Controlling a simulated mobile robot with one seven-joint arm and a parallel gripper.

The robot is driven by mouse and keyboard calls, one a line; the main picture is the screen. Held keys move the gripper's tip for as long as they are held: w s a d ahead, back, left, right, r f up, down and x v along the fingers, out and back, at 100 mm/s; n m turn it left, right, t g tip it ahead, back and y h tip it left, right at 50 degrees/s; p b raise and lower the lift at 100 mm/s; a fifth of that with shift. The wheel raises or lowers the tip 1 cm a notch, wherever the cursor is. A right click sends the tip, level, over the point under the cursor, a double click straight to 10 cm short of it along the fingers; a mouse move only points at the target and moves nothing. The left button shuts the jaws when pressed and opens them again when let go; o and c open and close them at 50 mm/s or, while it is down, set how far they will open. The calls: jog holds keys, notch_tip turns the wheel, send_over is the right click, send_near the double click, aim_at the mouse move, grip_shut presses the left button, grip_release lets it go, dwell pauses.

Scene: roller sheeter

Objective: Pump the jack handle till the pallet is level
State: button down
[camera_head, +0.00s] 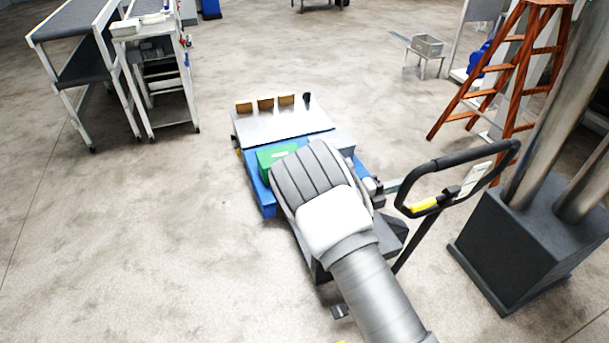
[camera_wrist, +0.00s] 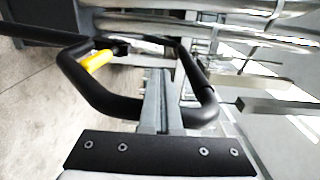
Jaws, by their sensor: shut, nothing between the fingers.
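The jack handle (camera_head: 457,170) is a black loop with a yellow lever (camera_head: 424,204), on a dark shaft at the right of the head view. The loop also shows in the wrist view (camera_wrist: 100,95). My gripper (camera_head: 392,186) is beside the loop's left side. In the wrist view its grey fingers (camera_wrist: 158,72) are shut and empty, and overlap the loop's opening; contact cannot be told. A blue base (camera_head: 262,193) carries a grey plate (camera_head: 275,126), apparently the pallet load. My arm hides much of the jack; whether the pallet is level cannot be told.
Several brown blocks (camera_head: 265,104) stand on the plate, and a green box (camera_head: 275,158) sits nearer. A dark pedestal with metal columns (camera_head: 520,240) stands close right of the handle. An orange stepladder (camera_head: 500,75) is behind. A shelf cart (camera_head: 160,80) is left. Left floor is clear.

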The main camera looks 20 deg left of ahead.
jog(key=s+d, duration=0.3)
jog(key=s, duration=0.1)
jog(key=shift+d+f, duration=0.35)
jog(key=shift+d, duration=0.15)
jog(key=s+d, duration=0.2)
jog(key=s+d+f, duration=0.1)
jog(key=s, duration=0.1)
jog(key=shift+d, duration=0.35)
jog(key=s+d, duration=0.1)
jog(key=s+d+f, duration=0.1)
jog(key=s+d, duration=0.2)
jog(key=shift+f, duration=0.35)
